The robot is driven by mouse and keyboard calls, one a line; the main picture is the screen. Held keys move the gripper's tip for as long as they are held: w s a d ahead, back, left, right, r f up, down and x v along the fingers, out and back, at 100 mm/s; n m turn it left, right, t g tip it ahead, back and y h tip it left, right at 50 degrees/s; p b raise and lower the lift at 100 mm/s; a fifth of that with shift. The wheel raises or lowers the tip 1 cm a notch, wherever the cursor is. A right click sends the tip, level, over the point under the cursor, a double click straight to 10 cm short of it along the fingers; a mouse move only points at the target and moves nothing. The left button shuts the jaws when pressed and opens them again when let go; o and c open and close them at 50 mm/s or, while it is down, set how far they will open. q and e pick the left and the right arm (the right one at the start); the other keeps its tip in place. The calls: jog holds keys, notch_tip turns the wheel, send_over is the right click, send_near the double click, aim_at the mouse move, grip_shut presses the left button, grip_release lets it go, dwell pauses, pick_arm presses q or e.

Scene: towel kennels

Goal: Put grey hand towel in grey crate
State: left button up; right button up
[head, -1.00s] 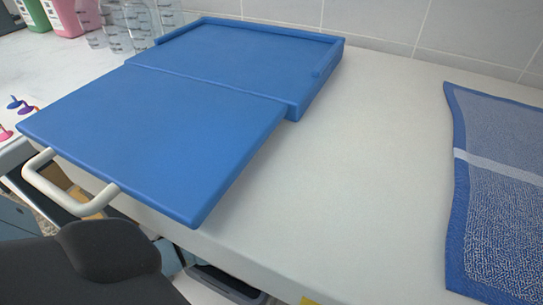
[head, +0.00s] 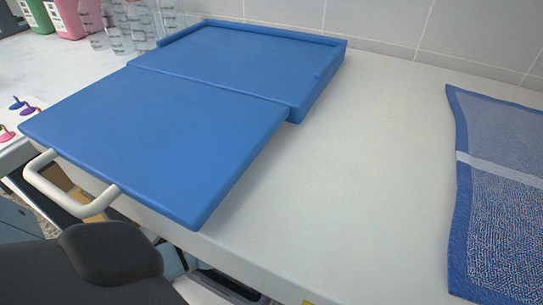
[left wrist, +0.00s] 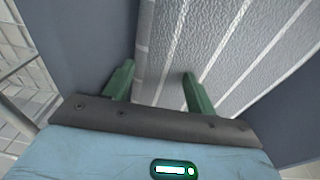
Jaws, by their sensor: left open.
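In the left wrist view, a grey textured cloth with white stripes, which looks like the grey hand towel (left wrist: 225,45), fills the middle and upper right. My left gripper (left wrist: 158,68) has its two green fingers apart, pointing toward this cloth. Nothing is clearly held between them, and I cannot tell whether they touch the cloth. Smooth dark grey-blue panels (left wrist: 85,45) flank it; I cannot tell whether they belong to the grey crate. The head view shows neither the grey towel nor my gripper jaws. My right gripper is out of view.
A blue folding board (head: 150,140) lies on the white counter (head: 350,180), its front overhanging the edge. A white handle (head: 70,195) is beside its front corner. A blue-bordered patterned towel (head: 500,210) lies at the right. Clear bottles (head: 115,25) stand at the back left.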

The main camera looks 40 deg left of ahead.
pick_arm(q)
jog(key=shift+r, duration=0.1)
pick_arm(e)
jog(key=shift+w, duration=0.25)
pick_arm(q)
jog(key=shift+r, duration=0.35)
notch_tip(320, 180, up, 12)
jog(key=s+p, duration=0.1)
jog(key=p, duration=0.5)
jog(key=shift+s, duration=0.3)
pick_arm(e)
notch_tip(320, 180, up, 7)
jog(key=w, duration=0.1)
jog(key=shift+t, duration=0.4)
pick_arm(q)
jog(key=shift+a+r, duration=0.1)
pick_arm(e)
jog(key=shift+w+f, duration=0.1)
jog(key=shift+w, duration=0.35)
